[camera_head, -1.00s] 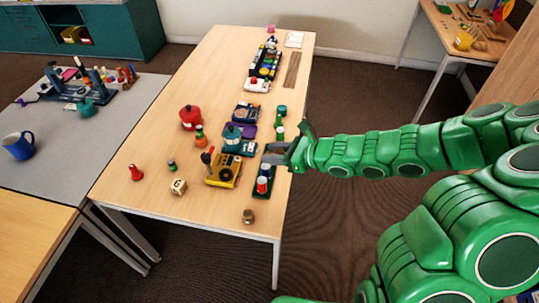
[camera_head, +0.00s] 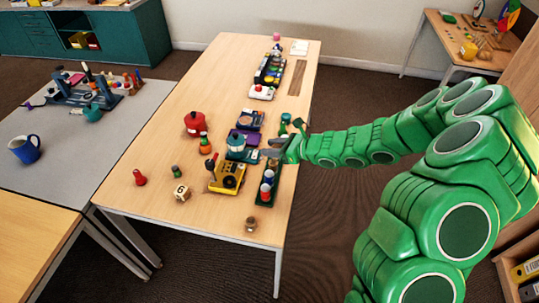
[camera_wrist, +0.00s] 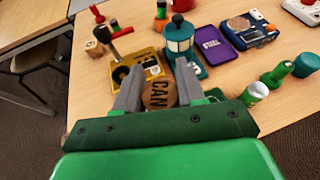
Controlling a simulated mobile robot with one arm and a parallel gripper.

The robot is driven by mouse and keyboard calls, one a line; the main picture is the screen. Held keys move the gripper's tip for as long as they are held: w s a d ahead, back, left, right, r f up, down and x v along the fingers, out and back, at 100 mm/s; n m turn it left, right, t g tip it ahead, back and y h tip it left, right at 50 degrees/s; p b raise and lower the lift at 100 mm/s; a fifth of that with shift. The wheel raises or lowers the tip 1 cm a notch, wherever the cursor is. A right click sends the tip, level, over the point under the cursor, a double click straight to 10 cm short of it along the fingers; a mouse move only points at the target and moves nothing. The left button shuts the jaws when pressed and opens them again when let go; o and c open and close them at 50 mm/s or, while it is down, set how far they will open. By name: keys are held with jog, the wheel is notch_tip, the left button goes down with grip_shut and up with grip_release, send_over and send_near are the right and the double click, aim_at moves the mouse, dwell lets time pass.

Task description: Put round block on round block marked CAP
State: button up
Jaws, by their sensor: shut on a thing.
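My gripper (camera_head: 278,143) is over the right edge of the table, beside the teal lantern (camera_head: 237,141). In the wrist view my gripper (camera_wrist: 160,92) is shut on a round wooden block (camera_wrist: 159,95), its flat face turned to the camera with dark letters that look like CAN. The fingers press it from both sides, and it hides what lies under it. In the head view the held block cannot be made out. No block with a legible CAP mark shows in either view.
A yellow device (camera_head: 227,177) and a green tray (camera_head: 276,193) with small coloured pieces stand in front of my gripper.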

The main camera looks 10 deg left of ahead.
send_over(270, 161)
jog(key=shift+a+f, duration=0.1)
jog(key=shift+f, duration=3.85)
jog(key=o, duration=1)
jog(key=shift+f, duration=0.1)
jog(key=shift+r, duration=0.2)
jog(key=shift+v, duration=6.05)
